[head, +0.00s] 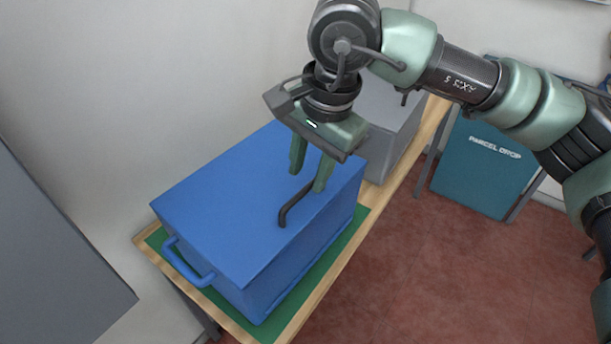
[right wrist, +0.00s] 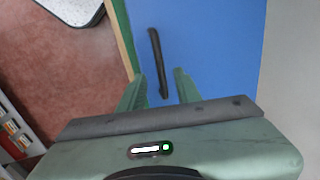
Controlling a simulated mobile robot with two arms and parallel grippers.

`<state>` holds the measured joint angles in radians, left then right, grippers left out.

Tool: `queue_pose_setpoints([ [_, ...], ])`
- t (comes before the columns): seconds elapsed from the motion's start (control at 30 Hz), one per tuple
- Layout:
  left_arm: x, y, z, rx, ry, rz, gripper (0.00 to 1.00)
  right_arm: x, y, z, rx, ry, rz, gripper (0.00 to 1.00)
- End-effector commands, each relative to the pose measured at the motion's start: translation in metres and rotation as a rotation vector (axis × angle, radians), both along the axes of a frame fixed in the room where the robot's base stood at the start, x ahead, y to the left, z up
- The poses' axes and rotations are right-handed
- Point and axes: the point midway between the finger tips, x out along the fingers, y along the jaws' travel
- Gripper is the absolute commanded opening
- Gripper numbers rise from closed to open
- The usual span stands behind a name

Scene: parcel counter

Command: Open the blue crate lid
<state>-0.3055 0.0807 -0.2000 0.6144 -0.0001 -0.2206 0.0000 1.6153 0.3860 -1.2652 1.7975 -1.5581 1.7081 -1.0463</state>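The blue crate (head: 225,210) stands on a green mat on the counter, its lid closed flat. A dark bar handle (head: 296,203) sits on the lid near its right edge. The handle also shows in the right wrist view (right wrist: 158,60), on the blue lid (right wrist: 210,50). My right gripper (head: 308,182) is open above the lid, its fingers pointing down near the far end of the handle. In the right wrist view the fingertips (right wrist: 159,78) stand on either side of the handle's near end. I cannot tell whether they touch it. My left gripper is not in view.
A blue side handle (head: 185,268) sticks out from the crate's near end. A grey box (head: 390,115) stands behind the crate. A teal parcel drop bin (head: 485,165) stands at the right. The red floor (head: 440,270) is clear beside the counter.

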Motion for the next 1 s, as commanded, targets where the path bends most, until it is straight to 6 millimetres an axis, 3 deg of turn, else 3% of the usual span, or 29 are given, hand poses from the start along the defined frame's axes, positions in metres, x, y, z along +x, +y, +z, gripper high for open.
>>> queue_pose_setpoints([
  [0.23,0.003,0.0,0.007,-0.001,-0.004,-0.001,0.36,0.003,0.005,-0.029,0.002,0.002,0.001,0.33],
  [0.57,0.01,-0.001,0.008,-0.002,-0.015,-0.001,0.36,0.004,0.006,-0.034,0.003,0.0,0.0,0.33],
  [0.7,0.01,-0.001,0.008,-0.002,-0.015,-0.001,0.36,0.004,0.006,-0.034,0.003,0.001,0.001,0.0],
  [1.0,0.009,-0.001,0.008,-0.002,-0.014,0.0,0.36,0.004,0.006,-0.034,0.003,0.001,0.001,0.0],
])
